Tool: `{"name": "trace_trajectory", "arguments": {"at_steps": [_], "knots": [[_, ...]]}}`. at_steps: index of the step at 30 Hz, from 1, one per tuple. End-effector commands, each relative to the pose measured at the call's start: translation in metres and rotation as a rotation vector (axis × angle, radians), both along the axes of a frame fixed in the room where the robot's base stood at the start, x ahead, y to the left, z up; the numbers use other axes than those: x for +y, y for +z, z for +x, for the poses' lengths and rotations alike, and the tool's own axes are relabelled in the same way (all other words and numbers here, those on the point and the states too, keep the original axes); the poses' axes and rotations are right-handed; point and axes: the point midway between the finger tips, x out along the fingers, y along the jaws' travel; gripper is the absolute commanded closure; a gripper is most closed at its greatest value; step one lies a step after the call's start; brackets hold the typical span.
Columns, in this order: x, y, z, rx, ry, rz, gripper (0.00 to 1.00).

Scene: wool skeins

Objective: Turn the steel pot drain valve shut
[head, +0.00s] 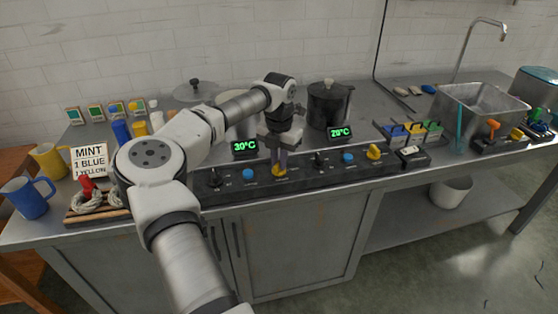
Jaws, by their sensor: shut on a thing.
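The steel pot (240,128) stands at the back of the counter, mostly hidden behind my arm, with a display reading 30°C (245,147) in front of it. A yellow valve handle (279,171) sits on the dark control panel, right of a blue button (250,174). My gripper (281,162) points down over this yellow handle, its fingers shut on it. The fingers cover part of the handle, so its exact angle is hard to tell.
A black lidded pot (329,104) with a 20°C display (341,132) stands to the right. Its yellow handle (374,152) is on the same panel. Mugs (27,197), a MINT card (89,161) and skeins (88,203) are left; a sink (480,105) is right.

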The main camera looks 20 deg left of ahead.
Motion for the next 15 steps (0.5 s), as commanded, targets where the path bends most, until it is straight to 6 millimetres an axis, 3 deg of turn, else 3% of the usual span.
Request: {"name": "trace_trajectory", "arguments": {"at_steps": [15], "knots": [[0.0000, -0.0008, -0.0001, 0.001, 0.475, 0.001, 1.00]]}}
